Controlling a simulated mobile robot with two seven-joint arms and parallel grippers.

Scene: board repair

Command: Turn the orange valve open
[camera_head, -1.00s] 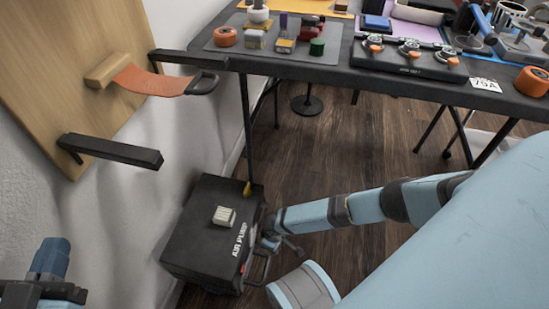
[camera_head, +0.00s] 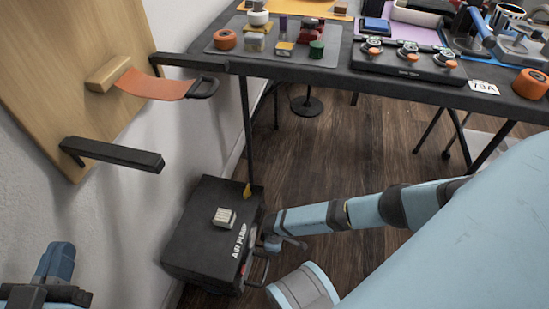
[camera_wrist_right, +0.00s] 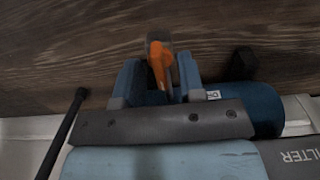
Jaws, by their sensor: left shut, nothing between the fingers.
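The orange valve handle (camera_wrist_right: 160,62) shows in the right wrist view, beside a grey, partly see-through piece. My right gripper (camera_wrist_right: 158,76) has its two blue fingers apart, one on each side of the handle. The handle lies close to the right-hand finger; I cannot tell whether they touch. In the head view my right gripper (camera_head: 274,243) is at the right side of the black air pump (camera_head: 195,235), and the valve cannot be made out there. My left gripper (camera_head: 58,258) is shut and empty at the bottom left, well away from the pump.
The pump stands on the wooden floor (camera_head: 330,150) by the white wall, with a small light block (camera_head: 224,217) on top. A black table (camera_head: 320,70) with tools and parts is behind. A wooden panel (camera_head: 70,80) with black bars is at left.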

